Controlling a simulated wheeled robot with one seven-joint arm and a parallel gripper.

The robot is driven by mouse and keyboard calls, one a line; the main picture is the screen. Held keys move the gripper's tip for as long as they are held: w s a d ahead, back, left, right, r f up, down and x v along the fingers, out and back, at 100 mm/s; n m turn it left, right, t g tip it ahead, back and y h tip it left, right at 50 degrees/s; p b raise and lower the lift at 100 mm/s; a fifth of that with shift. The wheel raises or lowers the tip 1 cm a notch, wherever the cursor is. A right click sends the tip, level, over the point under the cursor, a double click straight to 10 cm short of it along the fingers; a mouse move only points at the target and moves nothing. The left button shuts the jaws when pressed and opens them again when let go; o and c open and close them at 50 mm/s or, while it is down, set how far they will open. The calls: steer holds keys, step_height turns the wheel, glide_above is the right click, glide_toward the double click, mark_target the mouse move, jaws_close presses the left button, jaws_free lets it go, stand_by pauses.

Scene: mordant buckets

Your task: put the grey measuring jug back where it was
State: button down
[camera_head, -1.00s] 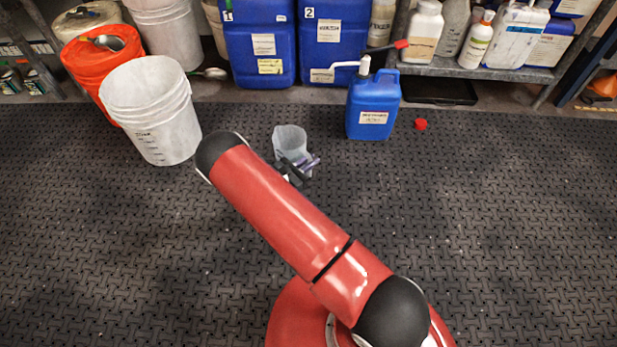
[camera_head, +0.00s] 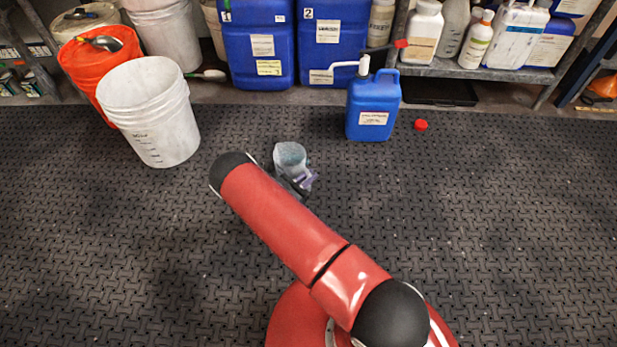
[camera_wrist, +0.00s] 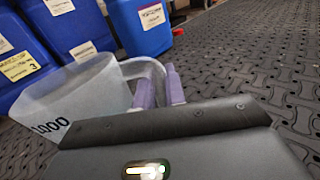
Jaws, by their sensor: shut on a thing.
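The grey measuring jug (camera_head: 291,156) is a translucent grey-white vessel over the mat, left of the blue jerrycan. In the wrist view the jug (camera_wrist: 80,95) shows a "1000" mark and a handle on its right side. My gripper (camera_head: 304,181) is shut on the jug at its handle side. The purple fingers (camera_wrist: 160,88) stand at the handle in the wrist view. The jug's base is hidden, so I cannot tell if it touches the mat. I cannot tell what is inside it.
A white bucket (camera_head: 155,115) and an orange bucket (camera_head: 88,62) stand at the left. The blue jerrycan (camera_head: 373,108) has a white spout, with a red cap (camera_head: 421,125) beside it. Large blue containers (camera_head: 257,45) line the back. The dark mat (camera_head: 500,220) is clear at right.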

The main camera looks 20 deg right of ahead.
steer(key=c, duration=1.5)
jaws_free()
